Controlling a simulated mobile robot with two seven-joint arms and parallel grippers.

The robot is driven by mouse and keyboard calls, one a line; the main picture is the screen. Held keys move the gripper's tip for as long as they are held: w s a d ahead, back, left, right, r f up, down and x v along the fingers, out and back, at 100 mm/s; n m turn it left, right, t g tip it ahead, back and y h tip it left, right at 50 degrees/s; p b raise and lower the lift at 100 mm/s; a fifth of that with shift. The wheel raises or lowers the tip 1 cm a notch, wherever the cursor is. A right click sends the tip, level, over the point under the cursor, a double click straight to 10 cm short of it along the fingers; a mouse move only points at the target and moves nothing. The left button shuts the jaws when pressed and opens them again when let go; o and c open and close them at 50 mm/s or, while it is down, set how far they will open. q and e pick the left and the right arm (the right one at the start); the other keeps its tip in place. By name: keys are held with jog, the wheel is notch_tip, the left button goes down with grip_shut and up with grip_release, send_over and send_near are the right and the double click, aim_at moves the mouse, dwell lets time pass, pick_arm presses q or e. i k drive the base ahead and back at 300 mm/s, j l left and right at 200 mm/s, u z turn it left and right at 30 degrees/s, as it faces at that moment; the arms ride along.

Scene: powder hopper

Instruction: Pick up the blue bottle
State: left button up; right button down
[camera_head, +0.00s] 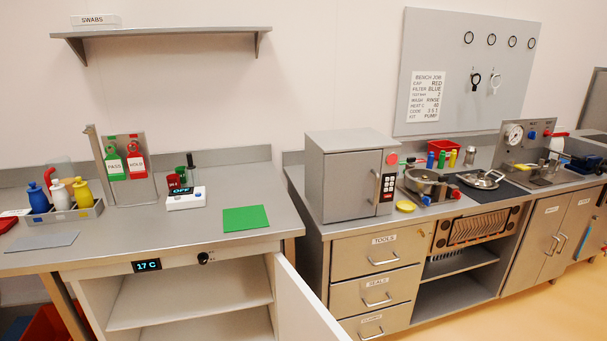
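The blue bottle (38,199) stands upright at the left end of a grey caddy (88,214) on the left bench. A white bottle (60,197) and a yellow bottle (82,194) stand to its right in the same caddy. The caddy's front wall hides the lower part of the blue bottle. Neither of my grippers shows in the head view.
A grey mat (42,242) lies in front of the caddy. A sign stand (128,170) with PASS and HOLD tags rises behind it. A green mat (246,218) lies to the right. The cabinet door (300,300) below hangs open.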

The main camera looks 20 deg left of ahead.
aim_at(39, 202)
jog(key=j+z, duration=0.5)
jog(key=j, duration=1.2)
jog(key=j+u, duration=0.3)
jog(key=i+j+u, duration=0.1)
jog(key=j+u, duration=0.15)
jog(key=j, duration=0.25)
